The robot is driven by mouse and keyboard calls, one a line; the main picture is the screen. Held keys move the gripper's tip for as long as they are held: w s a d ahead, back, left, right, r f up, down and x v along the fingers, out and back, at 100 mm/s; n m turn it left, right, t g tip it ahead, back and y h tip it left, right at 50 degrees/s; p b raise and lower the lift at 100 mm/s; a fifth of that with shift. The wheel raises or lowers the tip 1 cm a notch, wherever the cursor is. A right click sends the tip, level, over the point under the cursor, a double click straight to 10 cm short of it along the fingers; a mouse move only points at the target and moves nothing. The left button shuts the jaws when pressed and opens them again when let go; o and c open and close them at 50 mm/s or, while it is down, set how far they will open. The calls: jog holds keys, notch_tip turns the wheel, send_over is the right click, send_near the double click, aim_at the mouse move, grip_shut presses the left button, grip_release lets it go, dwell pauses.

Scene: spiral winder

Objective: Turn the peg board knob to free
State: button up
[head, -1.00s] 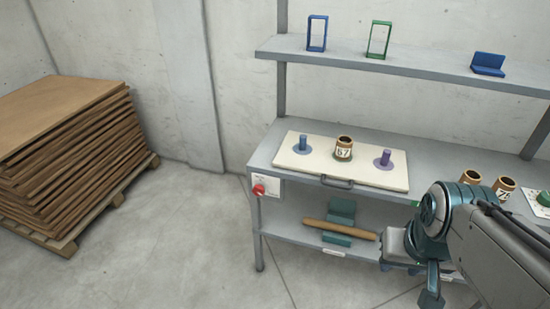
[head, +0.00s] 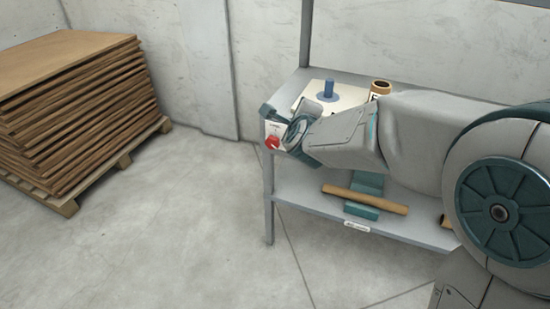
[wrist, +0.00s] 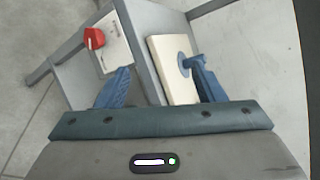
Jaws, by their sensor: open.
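The red knob (head: 272,143) sits on a white plate (head: 279,128) at the left front corner of the bench. The knob also shows in the wrist view (wrist: 94,38), at upper left, beyond my gripper's left finger. My gripper (wrist: 161,78) is open, with its two blue fingers wide apart and nothing between them that it touches. In the head view it hangs close above and beside the knob, apart from it. The cream peg board (head: 312,104) with a blue peg (head: 329,90) lies on the bench top, partly hidden by my arm. The plate's lettering is too small to read.
The bench's lower shelf (head: 300,198) holds a brown roll (head: 365,198) on a teal cradle (head: 362,212). A pallet of brown sheets (head: 70,110) stands at left. The floor between is clear.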

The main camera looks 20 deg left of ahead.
jog(key=a+f+m+t+h+b, duration=0.3)
jog(key=a+f+m+b, duration=0.5)
jog(key=f, duration=0.4)
jog(key=m+t+h+b, duration=0.2)
jog(key=m+h+b, duration=0.15)
jog(key=m, duration=0.55)
send_near(271, 144)
jog(key=shift+y, duration=0.25)
jog(key=w, duration=0.3)
jog(key=w+b, duration=0.1)
jog(key=w, duration=0.2)
jog(key=w+d+b, duration=0.1)
jog(key=w, duration=0.2)
jog(key=shift+w+r, duration=0.15)
jog(key=shift+a, duration=0.1)
jog(key=c, duration=1)
